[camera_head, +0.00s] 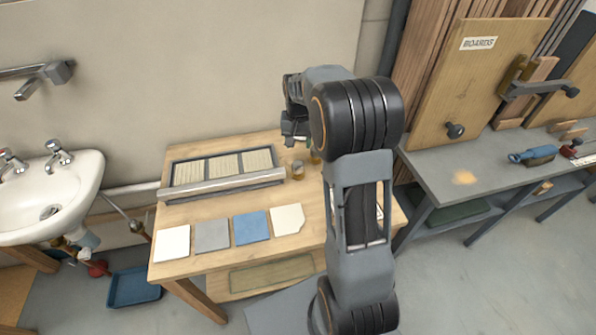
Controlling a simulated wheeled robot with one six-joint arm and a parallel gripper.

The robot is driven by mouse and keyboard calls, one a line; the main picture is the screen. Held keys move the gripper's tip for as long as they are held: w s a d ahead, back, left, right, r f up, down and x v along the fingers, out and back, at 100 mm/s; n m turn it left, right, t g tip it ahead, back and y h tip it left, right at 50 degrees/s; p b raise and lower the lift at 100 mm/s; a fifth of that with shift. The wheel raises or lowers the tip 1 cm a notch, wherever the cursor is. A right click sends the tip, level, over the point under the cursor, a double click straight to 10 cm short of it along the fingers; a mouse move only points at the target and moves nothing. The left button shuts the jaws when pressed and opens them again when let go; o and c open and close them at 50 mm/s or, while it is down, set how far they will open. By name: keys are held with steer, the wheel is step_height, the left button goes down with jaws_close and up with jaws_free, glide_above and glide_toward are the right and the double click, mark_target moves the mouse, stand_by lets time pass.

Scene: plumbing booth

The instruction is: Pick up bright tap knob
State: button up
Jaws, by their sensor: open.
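My gripper (294,141) hangs at the end of my bent arm, above the back right of the wooden table, and is open with nothing visible in it. A small brownish, jar-like thing (298,169) stands on the table just below it. A small yellowish thing (315,157) beside it is partly hidden by my arm. I cannot tell whether either is the bright tap knob. Two chrome taps, a right one (58,154) and a left one (11,160), are on the white sink at the left.
The wooden table (200,209) carries a framed tile rack (222,190) and a row of tiles in white, grey, blue and cream. A grey bench (470,180) with tools and boards stands at right. A blue tray (133,287) lies on the floor.

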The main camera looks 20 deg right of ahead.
mark_target(298, 163)
step_height(298, 163, down, 12)
steer(key=shift+f, duration=0.15)
stand_by(0.6)
steer(key=shift+c, duration=0.3)
steer(key=c, duration=0.6)
steer(key=shift+o, duration=0.2)
